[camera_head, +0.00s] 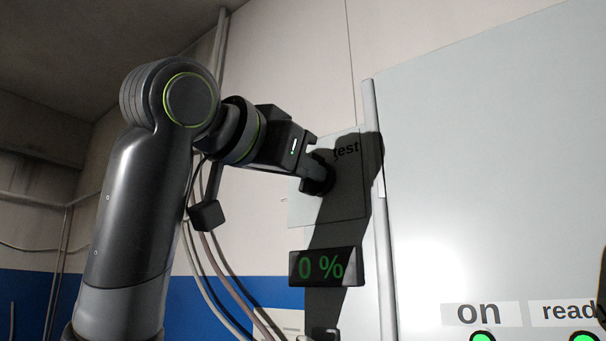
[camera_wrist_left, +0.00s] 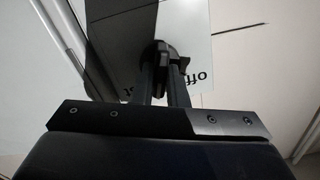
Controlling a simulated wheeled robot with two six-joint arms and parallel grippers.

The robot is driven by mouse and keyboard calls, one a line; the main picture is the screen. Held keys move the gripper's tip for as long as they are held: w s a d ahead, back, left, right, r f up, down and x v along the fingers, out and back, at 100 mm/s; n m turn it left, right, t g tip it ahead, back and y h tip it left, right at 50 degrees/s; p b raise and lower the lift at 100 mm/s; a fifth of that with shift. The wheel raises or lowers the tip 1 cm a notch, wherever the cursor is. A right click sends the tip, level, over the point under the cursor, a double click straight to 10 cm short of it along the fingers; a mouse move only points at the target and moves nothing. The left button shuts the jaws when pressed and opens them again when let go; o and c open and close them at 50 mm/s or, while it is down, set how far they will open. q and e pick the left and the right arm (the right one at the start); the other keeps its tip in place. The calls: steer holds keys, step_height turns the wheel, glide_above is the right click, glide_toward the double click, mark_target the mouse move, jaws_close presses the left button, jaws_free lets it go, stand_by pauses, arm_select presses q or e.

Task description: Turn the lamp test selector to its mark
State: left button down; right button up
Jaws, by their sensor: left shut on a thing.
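The lamp test selector (camera_head: 319,180) is a black round knob on a pale plate (camera_head: 350,205) on the wall. The word "test" shows on the plate to the knob's upper right. My left gripper (camera_head: 314,174) reaches it from the left and is shut on it. In the left wrist view, the two fingers (camera_wrist_left: 161,84) of my left gripper run up to the black selector (camera_wrist_left: 160,55). Printed letters, partly reading "off", appear upside down beside the fingers, and the fingers cover part of the lettering. The selector's exact angle is hard to tell. My right gripper is not in view.
A dark display (camera_head: 327,267) reading "0 %" in green sits below the plate. A large pale cabinet panel (camera_head: 490,170) stands at right, with "on" and "ready" labels above green lamps (camera_head: 482,337). Cables hang behind my left arm.

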arm_select(q)
steer(key=m, duration=0.5)
steer(key=shift+f+b, duration=0.1)
steer(key=shift+b, duration=0.25)
stand_by(0.4)
steer(key=c, duration=1.4)
jaws_free()
steer(key=shift+c, duration=0.2)
steer(key=shift+s, duration=0.1)
steer(key=b+v, duration=0.7)
steer(key=v, duration=1)
